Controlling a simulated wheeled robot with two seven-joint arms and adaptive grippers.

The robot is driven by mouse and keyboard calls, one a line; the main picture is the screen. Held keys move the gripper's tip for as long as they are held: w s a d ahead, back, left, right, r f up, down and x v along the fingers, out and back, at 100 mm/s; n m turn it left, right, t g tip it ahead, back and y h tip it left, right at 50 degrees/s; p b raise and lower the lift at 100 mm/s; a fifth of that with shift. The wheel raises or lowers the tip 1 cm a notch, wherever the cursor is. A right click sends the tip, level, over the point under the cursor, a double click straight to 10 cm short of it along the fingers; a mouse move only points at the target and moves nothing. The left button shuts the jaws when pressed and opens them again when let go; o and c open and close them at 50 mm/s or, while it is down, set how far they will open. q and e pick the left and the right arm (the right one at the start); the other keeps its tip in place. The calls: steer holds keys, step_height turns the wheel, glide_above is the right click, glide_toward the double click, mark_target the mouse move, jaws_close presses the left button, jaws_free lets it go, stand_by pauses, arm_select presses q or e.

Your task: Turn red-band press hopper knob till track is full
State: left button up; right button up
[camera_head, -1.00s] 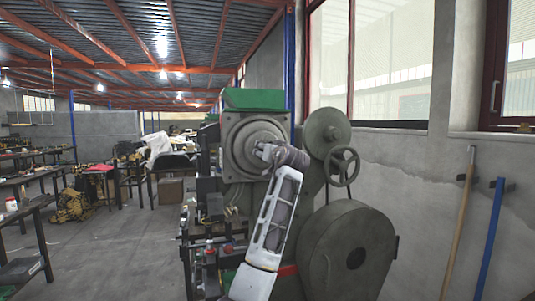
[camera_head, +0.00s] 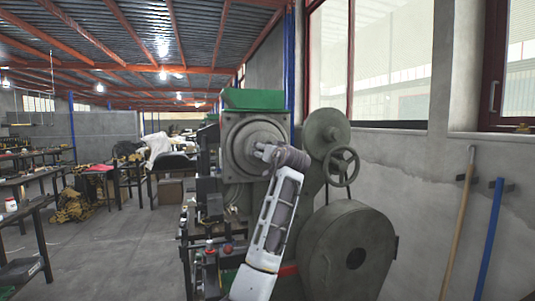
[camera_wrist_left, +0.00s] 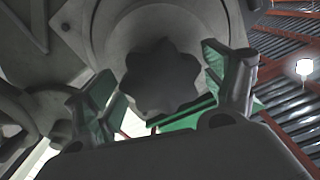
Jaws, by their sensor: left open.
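The press (camera_head: 345,250) with a red band (camera_head: 288,270) stands in the middle of the head view, with a green hopper top (camera_head: 253,99) above a round grey disc housing (camera_head: 236,133). My left gripper (camera_head: 262,152) is in front of the disc's centre. In the left wrist view, the dark lobed knob (camera_wrist_left: 162,78) sits between the two green-padded fingers of my open left gripper (camera_wrist_left: 158,70). A gap shows between the knob and each finger. In the head view my gripper hides the knob. I cannot make out the track or how full it is. My right gripper is not in view.
A spoked handwheel (camera_head: 342,167) and a round pulley (camera_head: 326,132) stand just right of my left wrist. A wooden pole (camera_head: 459,220) and a blue pole (camera_head: 489,240) lean on the right wall. Workbenches line the left, with open floor (camera_head: 110,255) between.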

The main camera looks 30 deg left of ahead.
arm_select(q)
steer(key=v, duration=1.1)
steer(key=shift+s+d, duration=0.2)
steer(key=shift+d, duration=0.05)
stand_by(0.3)
